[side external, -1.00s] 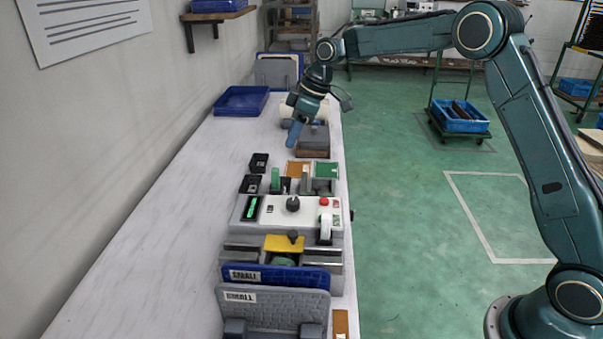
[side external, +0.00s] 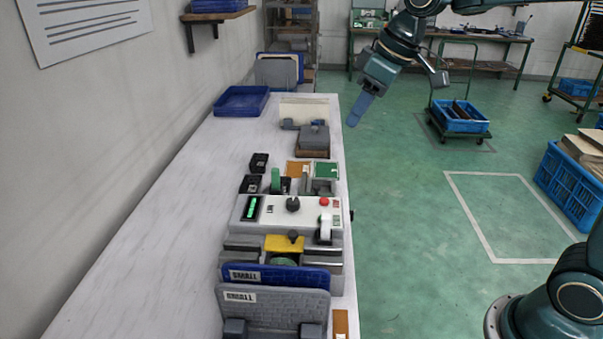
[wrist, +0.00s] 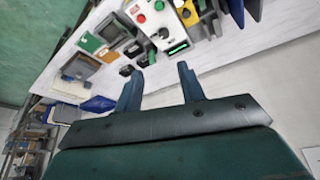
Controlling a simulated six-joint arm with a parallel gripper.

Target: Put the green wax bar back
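A small upright green bar (side external: 275,180), which looks like the green wax bar, stands on the bench behind the white control panel (side external: 293,210), beside small black holders (side external: 250,184). A flat green pad (side external: 326,170) lies to its right, with an orange pad (side external: 298,168) beside it. My gripper (side external: 356,118) is raised past the bench's right edge, over the floor and well away from the bar. In the wrist view, the fingers of my gripper (wrist: 160,82) are spread with nothing between them.
A grey block on a brown base (side external: 312,140) sits near the bench's right edge. A blue tray (side external: 241,100) is at the far left. Upright blue (side external: 275,275) and grey panels (side external: 272,305) stand at the front. The bench's left side (side external: 160,240) is clear.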

